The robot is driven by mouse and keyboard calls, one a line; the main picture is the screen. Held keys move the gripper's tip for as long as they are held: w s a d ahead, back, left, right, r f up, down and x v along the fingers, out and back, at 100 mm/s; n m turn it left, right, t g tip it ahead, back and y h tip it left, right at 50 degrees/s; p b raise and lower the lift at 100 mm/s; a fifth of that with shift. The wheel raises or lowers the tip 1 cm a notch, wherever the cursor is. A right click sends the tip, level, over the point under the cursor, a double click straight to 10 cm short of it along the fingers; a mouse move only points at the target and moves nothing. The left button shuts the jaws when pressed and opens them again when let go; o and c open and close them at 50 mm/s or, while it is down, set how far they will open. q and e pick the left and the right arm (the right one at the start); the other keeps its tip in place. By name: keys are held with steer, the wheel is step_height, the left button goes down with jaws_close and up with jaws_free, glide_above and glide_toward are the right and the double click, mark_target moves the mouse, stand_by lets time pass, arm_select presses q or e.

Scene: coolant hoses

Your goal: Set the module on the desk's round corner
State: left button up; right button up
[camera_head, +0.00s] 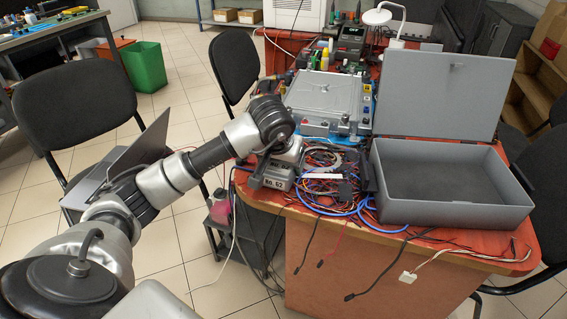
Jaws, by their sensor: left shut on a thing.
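The module is a small grey block (276,184) with a "No. 62" label, at the left front of the reddish desk (448,240). My left gripper (268,169) is shut on it from above, and the wrist hides part of its upper side. The block is at or just above the desk's left edge; I cannot tell whether it touches the top. The desk's rounded corner (527,258) shows at the right front, beyond the open grey case. My right gripper is not in view.
The open grey case (440,213) stands right of a tangle of coloured hoses and cables (325,190). A silver unit (325,97) is behind them. Loose leads hang over the front edge. A chair (75,105) with a laptop (125,160) is at left.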

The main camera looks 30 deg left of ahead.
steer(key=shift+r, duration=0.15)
arm_select(q)
steer(key=o, duration=1.2)
steer(key=shift+f, duration=0.1)
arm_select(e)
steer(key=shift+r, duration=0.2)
arm_select(q)
steer(key=shift+r, duration=0.2)
steer(key=p+v, duration=0.1)
steer(key=v, duration=1.1)
steer(key=shift+s+f+p, duration=0.1)
steer(key=shift+s+p, duration=0.05)
steer(key=shift+p, duration=0.25)
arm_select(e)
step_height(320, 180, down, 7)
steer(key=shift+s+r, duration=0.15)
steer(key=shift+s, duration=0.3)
